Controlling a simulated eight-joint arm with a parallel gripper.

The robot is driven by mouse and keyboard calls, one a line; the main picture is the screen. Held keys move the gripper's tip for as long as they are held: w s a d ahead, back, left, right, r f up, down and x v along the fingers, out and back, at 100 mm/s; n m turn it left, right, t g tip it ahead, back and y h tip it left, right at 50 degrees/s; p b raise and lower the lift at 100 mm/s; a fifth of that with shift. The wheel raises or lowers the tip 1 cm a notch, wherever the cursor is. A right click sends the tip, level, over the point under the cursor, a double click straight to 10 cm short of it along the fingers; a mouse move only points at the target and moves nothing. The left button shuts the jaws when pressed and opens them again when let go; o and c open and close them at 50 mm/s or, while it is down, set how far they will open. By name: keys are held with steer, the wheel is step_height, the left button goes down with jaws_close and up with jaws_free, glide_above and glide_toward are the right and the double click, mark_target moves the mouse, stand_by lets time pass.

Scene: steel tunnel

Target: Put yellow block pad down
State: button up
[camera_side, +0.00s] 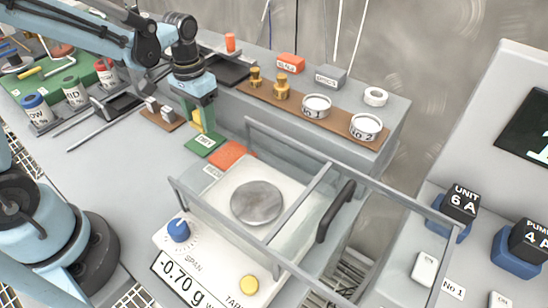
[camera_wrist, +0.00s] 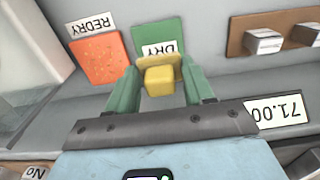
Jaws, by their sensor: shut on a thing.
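My gripper (camera_side: 196,118) points down over the green pad marked DRY (camera_side: 206,145). It is shut on the yellow block (camera_side: 197,125). In the wrist view the yellow block (camera_wrist: 160,81) sits between the two green fingers of my gripper (camera_wrist: 160,80), with the green DRY pad (camera_wrist: 172,29) behind it. The block is at the pad's far side in the side view. I cannot tell whether the block touches the pad. The fingers and block hide part of the pad.
An orange-red REDRY pad (camera_wrist: 98,60) lies beside the green pad. A balance with a round steel pan (camera_side: 257,203) and glass walls stands close by, reading -0.70 g. A brown board with small pale blocks (camera_side: 167,114) is left of the gripper. A brass-weight and tin rack (camera_side: 282,95) is behind.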

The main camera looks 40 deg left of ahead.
mark_target(202, 130)
steer(key=shift+f, duration=2.1)
steer(key=shift+f, duration=0.15)
steer(key=o, duration=1.1)
step_height(202, 130, up, 12)
steer(key=shift+r, duration=0.15)
steer(key=shift+s+d+r, duration=0.15)
steer(key=shift+s, duration=0.15)
steer(key=shift+s+d+t, duration=0.45)
steer(key=shift+s+t, duration=0.5)
steer(key=shift+t, duration=0.25)
steer(key=shift+s+d+t, duration=0.45)
steer(key=shift+s+t, duration=0.55)
steer(key=shift+t, duration=0.2)
steer(key=shift+s+d+t, duration=0.45)
steer(key=shift+s+t, duration=0.5)
steer(key=shift+t, duration=0.25)
